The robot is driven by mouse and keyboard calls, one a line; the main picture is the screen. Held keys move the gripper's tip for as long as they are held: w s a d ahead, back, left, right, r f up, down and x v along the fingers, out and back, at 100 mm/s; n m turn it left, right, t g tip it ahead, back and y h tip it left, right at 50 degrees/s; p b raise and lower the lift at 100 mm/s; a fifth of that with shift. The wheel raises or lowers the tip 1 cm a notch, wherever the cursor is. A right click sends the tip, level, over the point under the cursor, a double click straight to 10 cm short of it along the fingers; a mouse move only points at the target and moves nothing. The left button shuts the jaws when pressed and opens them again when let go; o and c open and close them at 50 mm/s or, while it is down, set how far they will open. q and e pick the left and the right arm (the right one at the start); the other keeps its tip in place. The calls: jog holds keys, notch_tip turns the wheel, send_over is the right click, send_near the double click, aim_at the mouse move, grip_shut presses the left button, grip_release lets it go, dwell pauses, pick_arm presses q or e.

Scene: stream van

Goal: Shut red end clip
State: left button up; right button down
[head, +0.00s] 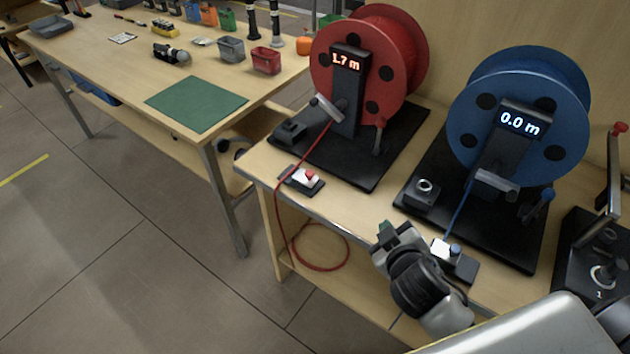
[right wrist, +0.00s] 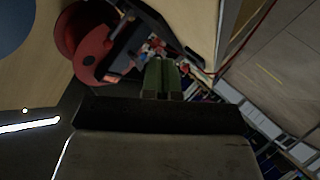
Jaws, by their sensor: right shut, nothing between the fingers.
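The red end clip (head: 304,178) is a small dark block with a white plate and a red knob. It sits at the front edge of the table, below the red reel (head: 375,60). The red cable (head: 277,205) runs from the reel past the clip and hangs in a loop below the table edge. I cannot tell whether the clip is open or shut. My right gripper (head: 384,234) is shut and empty, in front of the table edge, right of and nearer than the red clip. Its closed fingers (right wrist: 162,78) also show in the right wrist view. My left gripper is not in view.
The blue reel (head: 530,100) reads 0.0 m, the red one 1.7 m. A blue-knobbed clip (head: 455,260) sits right beside my right gripper. A crank device (head: 600,250) stands at the far right. A side table (head: 110,75) holds bins and a green mat (head: 196,103).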

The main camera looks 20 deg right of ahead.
aim_at(305, 175)
jog(key=w+n+t, duration=0.1)
jog(key=w+r+n+t+y, duration=0.1)
jog(key=w+r+n+y, duration=0.1)
jog(key=shift+w+a+r+t, duration=0.15)
jog(key=shift+w+a+t, duration=0.15)
jog(key=shift+t, duration=0.1)
jog(key=w+a+n+y, duration=0.1)
jog(key=n+y, duration=0.2)
jog(key=n, duration=0.2)
jog(key=w+a+n+g+y, duration=0.1)
jog(key=n+y, duration=0.3)
jog(key=w+a+f+n+g+y, duration=0.1)
jog(key=n+y, duration=0.2)
jog(key=n, duration=0.2)
jog(key=shift+n, duration=0.3)
jog(key=shift+f+n+g+y, duration=0.2)
jog(key=shift+n+g+y, duration=0.2)
jog(key=shift+g, duration=0.1)
jog(key=shift+a+f, duration=0.1)
jog(key=shift+a, duration=0.05)
jog(key=p+x, duration=0.1)
jog(key=x, duration=0.8)
jog(key=shift+w+a, duration=0.1)
jog(key=shift+a, duration=0.15)
jog(key=w, duration=0.2)
jog(key=w+f+b, duration=0.1)
jog(key=w, duration=0.1)
jog(key=shift+d, duration=0.2)
jog(key=shift+w, duration=0.1)
